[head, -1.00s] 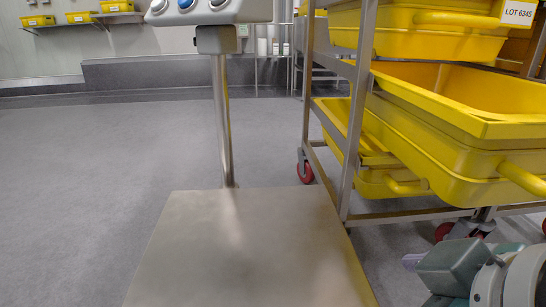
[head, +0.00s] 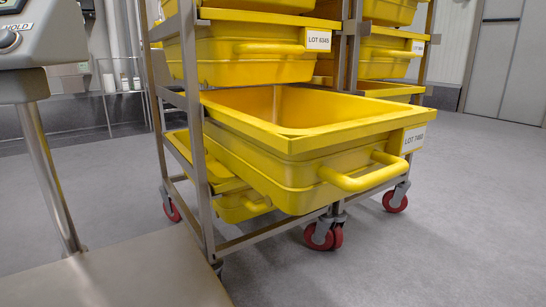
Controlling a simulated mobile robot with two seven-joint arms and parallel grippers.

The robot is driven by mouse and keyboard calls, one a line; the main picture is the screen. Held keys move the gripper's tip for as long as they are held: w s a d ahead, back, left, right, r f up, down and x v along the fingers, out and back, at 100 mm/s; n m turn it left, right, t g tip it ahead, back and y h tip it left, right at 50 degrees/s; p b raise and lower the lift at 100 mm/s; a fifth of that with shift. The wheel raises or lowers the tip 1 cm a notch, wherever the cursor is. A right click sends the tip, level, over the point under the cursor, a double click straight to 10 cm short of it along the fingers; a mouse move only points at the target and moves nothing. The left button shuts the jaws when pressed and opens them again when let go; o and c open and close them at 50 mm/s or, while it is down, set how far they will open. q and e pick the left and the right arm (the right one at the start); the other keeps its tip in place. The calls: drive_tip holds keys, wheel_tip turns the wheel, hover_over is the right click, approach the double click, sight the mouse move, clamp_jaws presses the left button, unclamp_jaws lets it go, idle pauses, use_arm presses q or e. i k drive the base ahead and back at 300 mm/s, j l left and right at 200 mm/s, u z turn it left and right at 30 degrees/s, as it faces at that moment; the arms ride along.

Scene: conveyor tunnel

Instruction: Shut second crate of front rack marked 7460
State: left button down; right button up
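The yellow crate (head: 262,168) with a white label (head: 413,139) that seems to read LOT 7460 is pulled well out of the front metal rack (head: 195,110). Its open top shows, and it looks empty as far as I can see inside. Its bar handle (head: 360,174) faces front right. The crate above it (head: 245,68), marked LOT 6345, sits further back in the rack. A lower yellow crate (head: 242,206) shows partly beneath the pulled-out one. Neither of my grippers is in view.
A second rack with yellow crates (head: 385,62) stands just behind. The front rack has red casters (head: 319,237). A floor scale platform (head: 120,280) with a post and display (head: 70,40) stands at left. Grey floor (head: 440,240) is clear at right.

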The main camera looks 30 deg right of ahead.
sight(305, 151)
drive_tip(key=z, duration=1.45)
